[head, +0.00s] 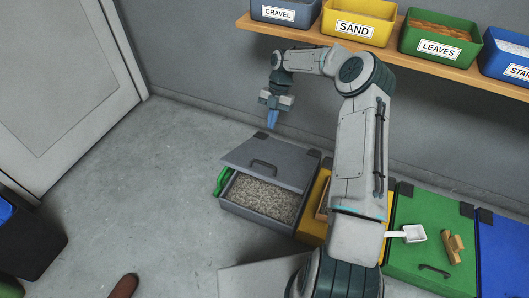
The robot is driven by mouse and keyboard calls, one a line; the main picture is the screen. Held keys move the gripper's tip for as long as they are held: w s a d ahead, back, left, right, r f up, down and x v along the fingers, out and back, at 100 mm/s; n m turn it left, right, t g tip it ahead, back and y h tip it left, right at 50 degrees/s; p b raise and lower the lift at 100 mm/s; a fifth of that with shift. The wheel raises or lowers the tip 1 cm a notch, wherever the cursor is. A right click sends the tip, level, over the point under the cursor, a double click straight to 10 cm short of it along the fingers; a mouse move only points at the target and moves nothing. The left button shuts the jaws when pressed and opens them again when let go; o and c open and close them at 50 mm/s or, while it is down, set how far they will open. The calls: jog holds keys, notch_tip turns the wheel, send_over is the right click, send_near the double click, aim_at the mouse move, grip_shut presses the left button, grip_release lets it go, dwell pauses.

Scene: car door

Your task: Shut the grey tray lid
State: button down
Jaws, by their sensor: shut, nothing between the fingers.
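The grey tray (250,219) stands on the floor left of my arm, filled with gravel (262,197). Its grey lid (268,160) is partly open: it is raised over the back of the tray, and the gravel shows below its front edge. A dark handle (263,167) is on the lid. My gripper (272,124) is shut and empty, pointing down above the back of the lid. I cannot tell how far above it is. A green object (222,180) lies at the tray's left side, by the lid's edge.
A yellow tray (314,226) stands right of the grey one, partly hidden by my arm. Then come a green lid (422,262) with a scoop (408,234) on it and a blue one (503,240). A shelf (310,36) with labelled bins is above.

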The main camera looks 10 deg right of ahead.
jog(key=b+x, duration=0.2)
jog(key=x, duration=0.4)
jog(key=b+x, duration=0.3)
jog(key=x, duration=0.4)
jog(key=shift+w+f, duration=0.15)
jog(key=shift+f, duration=0.25)
jog(key=shift+f+b, duration=0.1)
jog(key=shift+b, duration=0.2)
